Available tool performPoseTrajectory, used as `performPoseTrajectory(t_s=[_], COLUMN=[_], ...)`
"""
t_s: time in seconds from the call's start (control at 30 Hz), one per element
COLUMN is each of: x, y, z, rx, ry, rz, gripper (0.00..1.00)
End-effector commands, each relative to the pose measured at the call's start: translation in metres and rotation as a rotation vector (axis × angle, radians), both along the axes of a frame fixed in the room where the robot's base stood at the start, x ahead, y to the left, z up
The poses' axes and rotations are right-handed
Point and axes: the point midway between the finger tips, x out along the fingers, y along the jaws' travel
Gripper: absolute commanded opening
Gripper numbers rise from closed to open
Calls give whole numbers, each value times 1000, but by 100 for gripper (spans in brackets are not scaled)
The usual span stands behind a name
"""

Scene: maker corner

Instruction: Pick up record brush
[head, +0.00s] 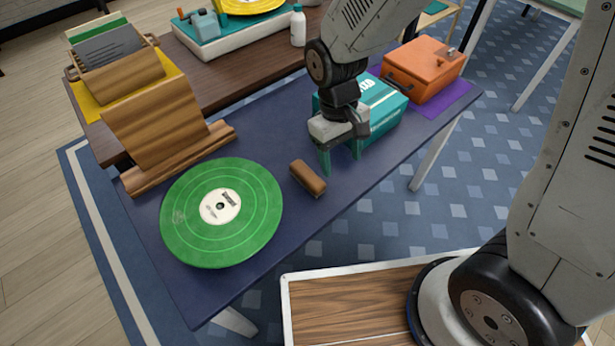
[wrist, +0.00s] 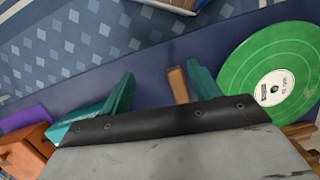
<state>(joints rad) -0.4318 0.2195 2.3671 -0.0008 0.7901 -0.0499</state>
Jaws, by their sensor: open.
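The record brush (head: 307,178) is a small brown block lying on the dark blue table, just right of the green record. My gripper (head: 341,168) is above the table to the right of the brush, its teal fingers pointing down, apart and empty. In the wrist view the brush (wrist: 178,85) shows beside the right-hand finger, and part of it is hidden behind the gripper's body. My gripper (wrist: 158,88) is open there, with the brush toward the right side of the gap. I cannot tell the exact height of the fingertips above the table.
The green record (head: 221,212) lies left of the brush. A teal box (head: 385,108) stands close behind my gripper, with an orange case (head: 424,68) on a purple mat beyond it. A wooden stand (head: 158,130) is at the left. The table's front edge is clear.

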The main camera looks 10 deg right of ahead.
Motion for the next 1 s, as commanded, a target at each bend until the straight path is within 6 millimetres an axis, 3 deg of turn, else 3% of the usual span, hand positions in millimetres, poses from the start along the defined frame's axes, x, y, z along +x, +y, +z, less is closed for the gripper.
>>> performPoseTrajectory(t_s=[0.03, 0.1, 0.23, 0.3, 0.4, 1.0], x=[5, 14, 37, 54, 65, 65], y=[11, 24, 43, 52, 57, 63], z=[-21, -43, -73, -73, -73, -144], rx=[1, 12, 50, 83, 106, 110], ry=[1, -17, -85, -151, -199, -206], rz=[27, 57, 92, 100, 110, 112], gripper=[62, 62, 62, 62, 62, 62])
